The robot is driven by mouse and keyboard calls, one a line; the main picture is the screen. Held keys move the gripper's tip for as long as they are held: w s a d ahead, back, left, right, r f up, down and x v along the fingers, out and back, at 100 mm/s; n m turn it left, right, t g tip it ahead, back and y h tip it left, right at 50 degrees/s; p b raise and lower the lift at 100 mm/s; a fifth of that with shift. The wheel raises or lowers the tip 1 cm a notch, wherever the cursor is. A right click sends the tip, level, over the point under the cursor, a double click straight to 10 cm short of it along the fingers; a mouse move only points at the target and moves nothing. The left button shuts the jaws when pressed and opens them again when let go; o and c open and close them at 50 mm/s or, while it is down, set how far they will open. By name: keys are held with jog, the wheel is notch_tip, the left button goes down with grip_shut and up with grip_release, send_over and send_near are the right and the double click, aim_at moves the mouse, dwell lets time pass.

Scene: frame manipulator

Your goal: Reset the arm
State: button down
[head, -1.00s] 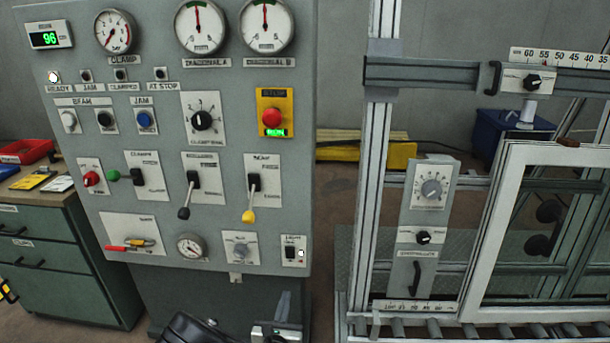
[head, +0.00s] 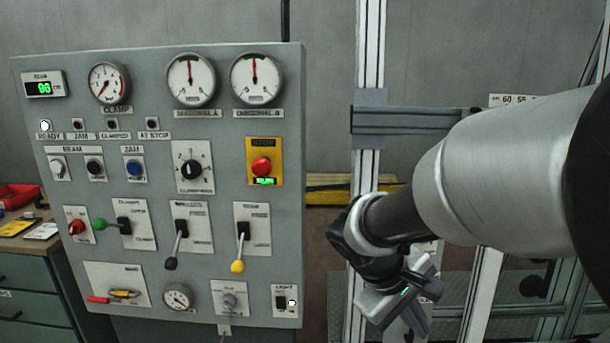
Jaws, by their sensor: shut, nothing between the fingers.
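My arm comes in from the right edge and reaches toward the middle of the head view. My gripper (head: 408,318) hangs at its end, pointing down, right of the control panel and in front of the metal frame. It is shut and holds nothing that I can see. The fingertips are small and hard to make out. The grey control panel (head: 150,245) stands at the left with gauges, knobs and levers. My gripper is apart from it in the picture.
The aluminium frame post (head: 369,60) and its crossbar (head: 420,120) stand behind my arm, which hides much of the frame. A green drawer cabinet (head: 30,290) with a red bin (head: 18,196) is at the left. A yellow beam (head: 330,190) lies behind.

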jog(key=s+a+r+m+t+y, duration=0.2)
jog(key=s+a+r+m+y, duration=0.15)
jog(key=s, duration=0.25)
jog(key=s+a+r+m+t+y, duration=0.2)
jog(key=s+r+m+y, duration=0.1)
jog(key=s+r, duration=0.2)
notch_tip(320, 180, up, 17)
jog(key=p, duration=1.7)
jog(key=shift+a+n+p, duration=0.15)
jog(key=shift+n+p, duration=0.2)
jog(key=shift+h, duration=0.25)
